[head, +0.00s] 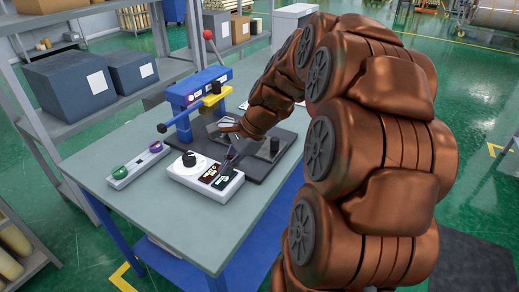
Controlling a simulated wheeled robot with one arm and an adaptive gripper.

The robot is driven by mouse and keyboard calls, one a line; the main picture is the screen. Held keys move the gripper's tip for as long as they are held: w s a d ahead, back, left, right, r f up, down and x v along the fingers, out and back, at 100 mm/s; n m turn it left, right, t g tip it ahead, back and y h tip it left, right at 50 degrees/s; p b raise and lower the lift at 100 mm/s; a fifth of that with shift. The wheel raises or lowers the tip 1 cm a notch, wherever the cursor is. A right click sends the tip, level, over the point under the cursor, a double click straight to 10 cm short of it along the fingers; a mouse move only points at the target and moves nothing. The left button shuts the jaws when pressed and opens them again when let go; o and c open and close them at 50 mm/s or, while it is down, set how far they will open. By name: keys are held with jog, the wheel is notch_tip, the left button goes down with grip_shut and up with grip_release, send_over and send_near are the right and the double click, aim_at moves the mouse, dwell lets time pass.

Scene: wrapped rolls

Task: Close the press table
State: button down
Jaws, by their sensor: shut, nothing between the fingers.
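The press table (105,188) has a grey-green top and blue legs. A blue press (190,92) with a yellow part and a red-knobbed lever stands on a dark base plate (285,140) at its back. A white control box (180,172) with a dial, a dark-red label and a dark-green label sits in front. A small box (140,165) with a green and a purple button lies to its left. My copper-coloured arm hides the table's right side.
A metal shelf with dark boxes (70,87) stands behind and left of the table, close to its edge. Another shelf with cartons (240,30) is at the back. Green floor (110,252) is open at the front left, with yellow floor markings.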

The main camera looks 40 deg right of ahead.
jog(key=w+d+f+m+t+b, duration=0.1)
jog(key=d+m+t, duration=0.1)
jog(key=d+m, duration=0.35)
jog(key=w+d+f+m+t+b, duration=0.1)
jog(key=d+m, duration=0.1)
jog(key=d, duration=0.7)
jog(key=m+t+h, duration=0.2)
jog(key=m, duration=0.3)
send_near(263, 152)
jog(key=x, duration=0.5)
jog(key=shift+w+a+r, duration=0.15)
jog(key=shift+w+a, duration=0.05)
jog(key=w, duration=0.1)
jog(key=w+p, duration=0.1)
jog(key=w, duration=0.1)
jog(key=shift+a, duration=0.4)
jog(key=shift+w+a+f, duration=0.15)
jog(key=shift+w+f, duration=0.1)
jog(key=shift+w, duration=0.35)
jog(key=shift+w+r, duration=0.1)
